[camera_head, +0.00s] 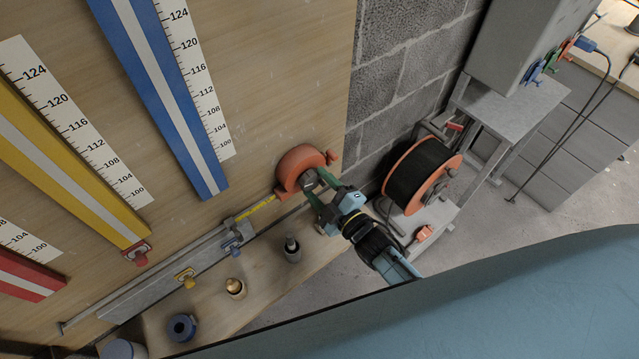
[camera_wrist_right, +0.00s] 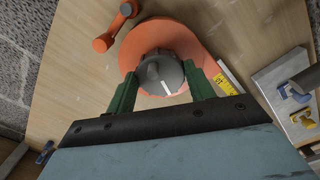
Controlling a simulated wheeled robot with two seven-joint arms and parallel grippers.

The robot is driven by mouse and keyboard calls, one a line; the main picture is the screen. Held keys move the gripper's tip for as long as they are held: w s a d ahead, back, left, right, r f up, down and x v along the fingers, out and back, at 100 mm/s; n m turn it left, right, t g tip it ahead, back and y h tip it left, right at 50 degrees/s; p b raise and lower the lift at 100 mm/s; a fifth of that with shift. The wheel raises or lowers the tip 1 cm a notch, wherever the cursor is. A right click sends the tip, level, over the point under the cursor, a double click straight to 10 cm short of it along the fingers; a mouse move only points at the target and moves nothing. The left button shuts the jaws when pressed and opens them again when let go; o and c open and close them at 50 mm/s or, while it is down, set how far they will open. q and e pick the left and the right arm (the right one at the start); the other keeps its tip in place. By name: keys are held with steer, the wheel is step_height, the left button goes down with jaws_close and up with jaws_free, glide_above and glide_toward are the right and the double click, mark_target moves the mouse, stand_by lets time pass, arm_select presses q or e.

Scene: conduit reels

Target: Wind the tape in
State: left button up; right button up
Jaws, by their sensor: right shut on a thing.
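An orange tape reel (camera_head: 298,163) is mounted on the wooden board, with a grey hub knob (camera_wrist_right: 158,70) at its centre and an orange crank handle (camera_wrist_right: 114,28) beside it. Yellow tape (camera_head: 257,211) runs out of the reel toward a grey rail (camera_head: 160,275); a short piece also shows in the right wrist view (camera_wrist_right: 224,84). My right gripper (camera_head: 316,187) is at the reel, its green fingers on both sides of the knob and shut on it. The fingers partly hide the knob in the head view. My left gripper is not in view.
Blue (camera_head: 165,95), yellow (camera_head: 65,155) and red (camera_head: 25,270) bars with scales are on the board. Small pegs and holders stand on the ledge below. A cable reel (camera_head: 424,176) on a stand is right of my arm, before a grey block wall (camera_head: 395,70).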

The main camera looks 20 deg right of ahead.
steer(key=m+p, duration=0.1)
steer(key=m, duration=0.5)
steer(key=shift+f+m, duration=0.1)
steer(key=shift+m, duration=0.2)
steer(key=m, duration=0.3)
steer(key=shift+a, duration=0.1)
steer(key=shift+s+a+m, duration=0.1)
steer(key=shift+m, duration=1.6)
steer(key=o, duration=1)
steer(key=p+v, duration=0.1)
steer(key=v, duration=1.2)
steer(key=shift+s, duration=0.2)
